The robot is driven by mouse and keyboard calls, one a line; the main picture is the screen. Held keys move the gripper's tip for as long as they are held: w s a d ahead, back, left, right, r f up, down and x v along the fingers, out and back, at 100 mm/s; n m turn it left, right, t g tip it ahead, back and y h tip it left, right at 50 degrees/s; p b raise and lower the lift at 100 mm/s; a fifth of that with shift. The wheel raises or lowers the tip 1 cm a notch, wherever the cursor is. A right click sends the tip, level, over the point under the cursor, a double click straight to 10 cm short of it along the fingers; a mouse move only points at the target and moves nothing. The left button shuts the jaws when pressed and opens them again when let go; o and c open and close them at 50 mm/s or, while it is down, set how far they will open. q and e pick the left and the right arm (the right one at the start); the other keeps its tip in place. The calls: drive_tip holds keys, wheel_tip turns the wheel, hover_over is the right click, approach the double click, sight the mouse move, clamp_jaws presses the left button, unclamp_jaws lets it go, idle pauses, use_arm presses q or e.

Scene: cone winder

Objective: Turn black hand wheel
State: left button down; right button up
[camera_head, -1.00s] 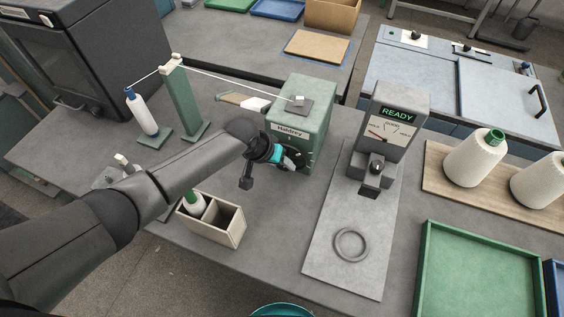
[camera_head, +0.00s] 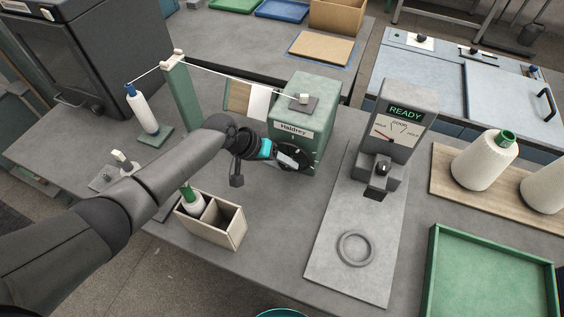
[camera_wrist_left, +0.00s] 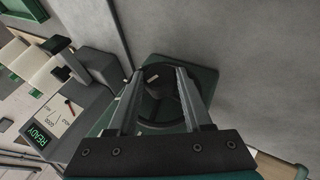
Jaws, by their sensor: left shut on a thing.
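The green winder box (camera_head: 301,112), labelled "Haldrey", stands on the grey table. The black hand wheel (camera_wrist_left: 158,108) is on its front face. In the left wrist view, the wheel lies between and beyond the two fingers. My left gripper (camera_head: 287,159) reaches in from the left and covers part of the wheel in the head view. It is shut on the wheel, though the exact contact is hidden. The fingers also show in the left wrist view (camera_wrist_left: 160,78). My right gripper is out of view.
Left of the winder stand a green post (camera_head: 182,100) with a white thread and a blue-tipped spool (camera_head: 143,111). A divided box (camera_head: 222,222) sits below my arm. Right is the READY gauge (camera_head: 398,120); a green tray (camera_head: 490,285) lies at lower right.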

use_arm(q)
drive_tip(key=shift+c, duration=1.6)
unclamp_jaws()
drive_tip(key=p+v, duration=0.2)
drive_tip(key=v, duration=1.3)
drive_tip(key=shift+r, duration=0.1)
